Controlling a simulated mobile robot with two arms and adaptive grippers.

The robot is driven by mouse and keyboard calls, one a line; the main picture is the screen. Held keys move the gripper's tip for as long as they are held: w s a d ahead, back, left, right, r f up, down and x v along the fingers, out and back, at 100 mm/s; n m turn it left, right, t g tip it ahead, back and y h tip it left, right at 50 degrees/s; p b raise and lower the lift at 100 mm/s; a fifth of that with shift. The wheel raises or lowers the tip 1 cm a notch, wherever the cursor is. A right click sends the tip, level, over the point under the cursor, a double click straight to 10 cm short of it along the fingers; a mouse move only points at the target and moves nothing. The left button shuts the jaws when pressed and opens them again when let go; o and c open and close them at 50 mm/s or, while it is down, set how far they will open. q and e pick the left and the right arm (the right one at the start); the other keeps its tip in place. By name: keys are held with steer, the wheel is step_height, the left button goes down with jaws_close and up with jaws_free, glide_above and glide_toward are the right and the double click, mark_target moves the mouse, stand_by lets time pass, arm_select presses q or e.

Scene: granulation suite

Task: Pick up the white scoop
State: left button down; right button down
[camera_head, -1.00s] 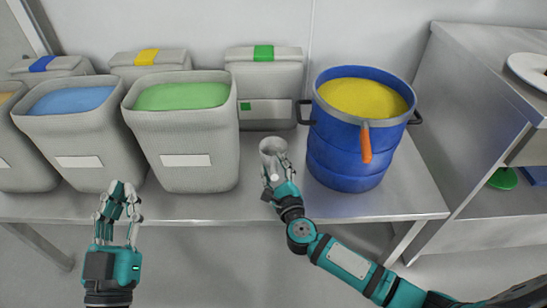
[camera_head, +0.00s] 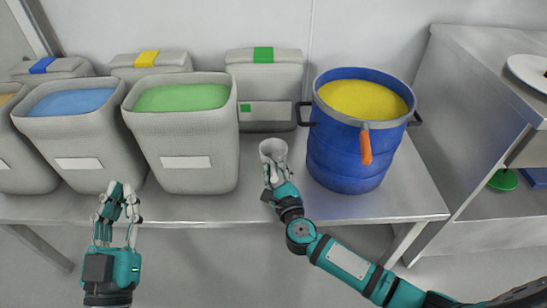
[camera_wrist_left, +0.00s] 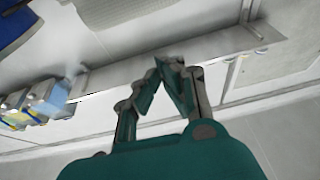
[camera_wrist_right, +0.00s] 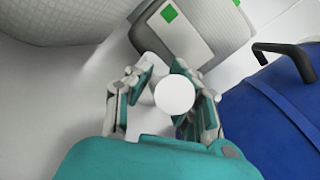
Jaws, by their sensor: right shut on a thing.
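The white scoop (camera_head: 274,149) is at the front of the metal table, between the green-powder bin and the blue drum. Its round cup shows beyond my right gripper (camera_head: 273,177). In the right wrist view, a round white part of the scoop (camera_wrist_right: 175,94) sits between the fingers of my right gripper (camera_wrist_right: 172,90), which is shut on it. I cannot tell whether the scoop touches the table. My left gripper (camera_head: 120,190) is empty in front of the table's front edge; in the left wrist view its fingertips (camera_wrist_left: 167,64) come together.
The green-powder bin (camera_head: 190,150) stands left of the scoop, and the blue drum (camera_head: 345,160) with yellow powder and an orange handle (camera_head: 365,147) stands close on its right. A lidded bin (camera_head: 265,80) is behind. A metal shelf unit (camera_head: 470,100) stands far right.

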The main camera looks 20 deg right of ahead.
steer(key=shift+r, duration=0.1)
